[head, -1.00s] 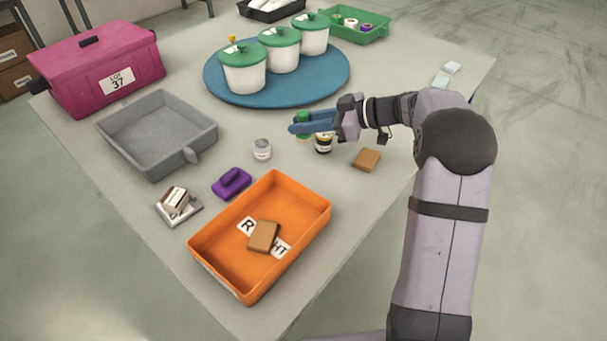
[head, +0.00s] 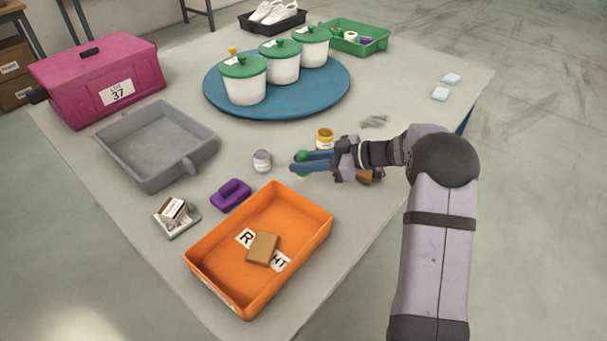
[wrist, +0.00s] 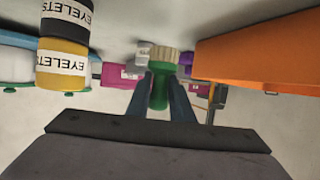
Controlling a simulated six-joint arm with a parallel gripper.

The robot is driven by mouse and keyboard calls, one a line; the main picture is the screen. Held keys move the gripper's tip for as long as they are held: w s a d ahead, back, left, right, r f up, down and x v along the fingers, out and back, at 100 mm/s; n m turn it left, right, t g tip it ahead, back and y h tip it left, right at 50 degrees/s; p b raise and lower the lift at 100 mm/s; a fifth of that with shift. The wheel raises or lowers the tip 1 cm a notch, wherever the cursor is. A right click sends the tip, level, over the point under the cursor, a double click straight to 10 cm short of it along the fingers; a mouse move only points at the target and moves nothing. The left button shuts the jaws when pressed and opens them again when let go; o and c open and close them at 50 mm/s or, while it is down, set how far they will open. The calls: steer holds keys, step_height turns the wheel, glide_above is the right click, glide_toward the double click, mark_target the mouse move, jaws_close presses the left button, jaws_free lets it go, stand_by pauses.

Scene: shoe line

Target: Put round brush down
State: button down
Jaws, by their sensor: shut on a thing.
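The round brush (head: 302,156) has a green handle, and the wrist view also shows its pale bristled head (wrist: 165,60). My gripper (head: 297,163) is shut on the green handle, with one blue finger on each side. In the head view it hangs over the table between the small grey jar and the yellow jar, behind the orange tray. In the wrist view the bristle end points toward the tabletop. I cannot tell whether it touches the table. The fingers hide part of the handle.
Near my gripper stand a grey-white jar (head: 261,161), a yellow eyelets jar (head: 324,136) and a partly hidden brown block (head: 376,176). The orange tray (head: 318,228) and purple brush (head: 231,194) lie in front. A blue round tray (head: 335,95) holds white pots behind.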

mark_target(304, 173)
steer(key=shift+f+b, duration=0.45)
steer(key=shift+f, duration=1.35)
steer(key=shift+f, duration=0.2)
steer(key=c, duration=1.6)
jaws_free()
steer(key=shift+o, duration=0.2)
steer(key=shift+r, duration=0.1)
steer(key=shift+r, duration=0.15)
steer(key=p+v, duration=0.2)
steer(key=v, duration=1)
